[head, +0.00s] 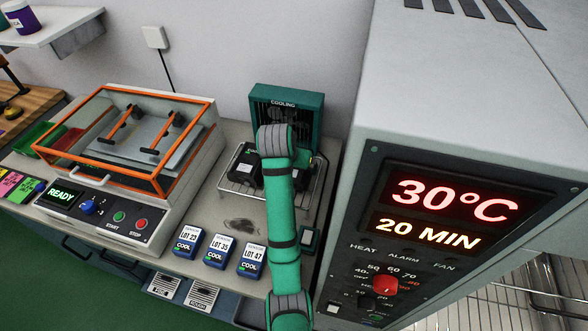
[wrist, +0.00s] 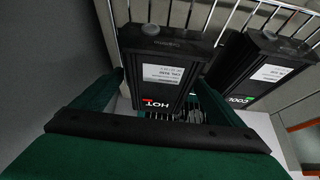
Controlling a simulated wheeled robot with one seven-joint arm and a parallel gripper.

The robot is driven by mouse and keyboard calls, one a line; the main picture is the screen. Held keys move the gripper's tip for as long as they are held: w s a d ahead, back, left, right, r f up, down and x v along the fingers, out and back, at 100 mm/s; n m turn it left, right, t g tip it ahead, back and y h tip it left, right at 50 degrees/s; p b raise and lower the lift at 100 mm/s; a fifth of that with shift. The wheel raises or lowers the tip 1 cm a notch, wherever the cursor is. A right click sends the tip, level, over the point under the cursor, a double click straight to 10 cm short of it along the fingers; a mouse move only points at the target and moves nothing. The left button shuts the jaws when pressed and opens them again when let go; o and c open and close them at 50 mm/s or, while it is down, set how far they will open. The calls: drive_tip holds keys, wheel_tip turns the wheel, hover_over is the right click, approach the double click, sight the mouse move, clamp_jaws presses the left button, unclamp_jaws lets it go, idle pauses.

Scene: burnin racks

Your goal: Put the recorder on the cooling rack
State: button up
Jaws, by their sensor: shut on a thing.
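My gripper (wrist: 163,95) is shut on a black recorder (wrist: 155,68) with a white label and the word HOT; its fingers are on either side of it. The wire cooling rack (wrist: 124,38) lies behind this recorder, and I cannot tell whether the two touch. A second black recorder, marked COOL (wrist: 262,68), stands on the rack to the right in the wrist view. In the head view the rack (head: 233,189) stands in front of the green box marked COOLING (head: 310,103), and the COOL recorder (head: 243,165) is at its left. My arm hides most of the held recorder there.
A grey oven (head: 365,150) showing 30°C and 20 MIN stands close at the right. An orange-framed machine (head: 190,160) reading READY stands left.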

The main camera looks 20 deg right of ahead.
drive_tip(key=shift+f, duration=1.05)
drive_tip(key=shift+f, duration=0.1)
drive_tip(key=o, duration=1.3)
drive_tip(key=shift+c, duration=0.2)
